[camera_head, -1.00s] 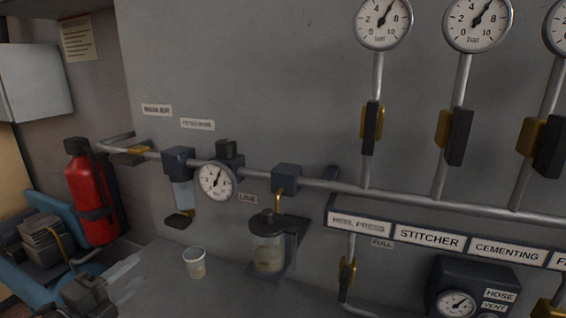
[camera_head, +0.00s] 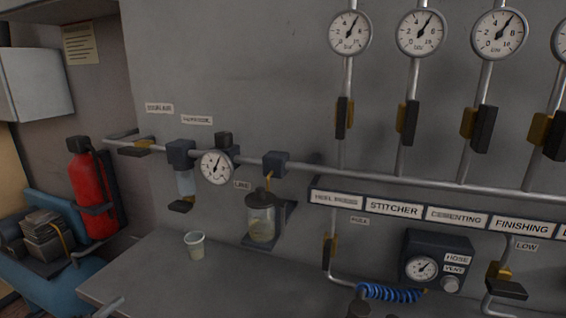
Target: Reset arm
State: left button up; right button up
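A pale grey fingertip, which looks like part of my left gripper (camera_head: 108,307), just shows at the bottom edge on the left, by the bench's front edge. The rest of that gripper is cut off, so its opening is hidden. It is apart from the small cup (camera_head: 194,245), which stands upright on the grey bench (camera_head: 150,268). I do not see my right gripper.
An air pipe with a gauge (camera_head: 216,167) and a lubricator jar (camera_head: 262,218) runs along the wall. Valve levers (camera_head: 343,118) hang below gauges at right. A blue coiled hose (camera_head: 390,293) lies low. A red extinguisher (camera_head: 90,190) stands left. The bench around the cup is clear.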

pick_arm(q)
jog(key=s+d+f+n+g+y, duration=0.1)
jog(key=s+f+n+g, duration=0.2)
jog(key=s+f+n, duration=0.35)
jog(key=s+d+f+n+g+y, duration=0.1)
jog(key=s+f+n+g+y, duration=0.15)
jog(key=f, duration=0.75)
jog(key=s+d+f+n+g+h, duration=0.1)
jog(key=s+d+f+n+g, duration=0.1)
jog(key=s+d+f+g, duration=0.3)
jog(key=s+d+f+n+g+h, duration=0.1)
jog(key=s+f+n+g, duration=0.15)
jog(key=s, duration=0.55)
notch_tip(320, 180, down, 26)
jog(key=s, duration=0.1)
jog(key=s+a+f+g, duration=0.1)
jog(key=s+a+f, duration=0.1)
jog(key=s+f, duration=1.4)
jog(key=shift+s+a+g+y, duration=0.2)
jog(key=shift+s+g+y, duration=0.05)
jog(key=shift+g+y, duration=0.1)
